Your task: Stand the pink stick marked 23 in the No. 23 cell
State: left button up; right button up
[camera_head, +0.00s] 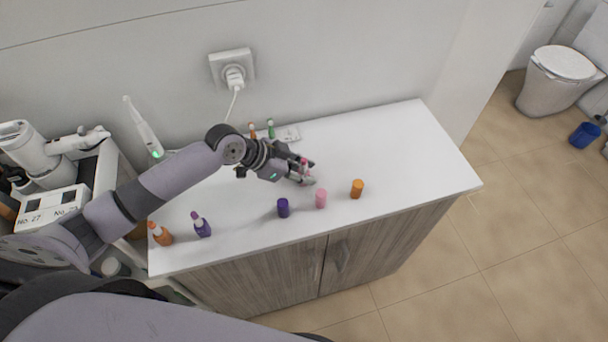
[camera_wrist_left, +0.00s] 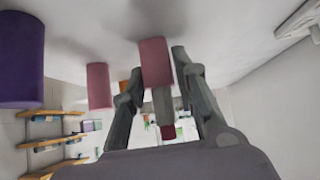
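A pink stick (camera_wrist_left: 156,62) stands between the two fingers of my left gripper (camera_wrist_left: 158,80) in the left wrist view; a grey middle and a dark red end show on it. In the head view, my left gripper (camera_head: 303,173) is low over the white counter, and some pink (camera_head: 304,163) shows between its fingers. I cannot tell whether the fingers touch it. A second pink stick (camera_head: 321,198) stands just in front of the gripper. No number is readable on either. A white labelled holder (camera_head: 52,206) is at far left; one label reads about "No. 27", the other is partly hidden by my arm.
A purple stick (camera_head: 283,207) and an orange stick (camera_head: 357,188) stand near the counter's front edge. A purple bottle (camera_head: 202,225) and an orange bottle (camera_head: 159,233) are at front left. A white toothbrush (camera_head: 145,130) stands behind my arm. The counter's right end (camera_head: 430,160) is clear.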

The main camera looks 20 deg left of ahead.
pick_arm(q)
grip_shut()
notch_tip(320, 180, up, 20)
jog(key=b, duration=0.2)
jog(key=shift+b, duration=0.3)
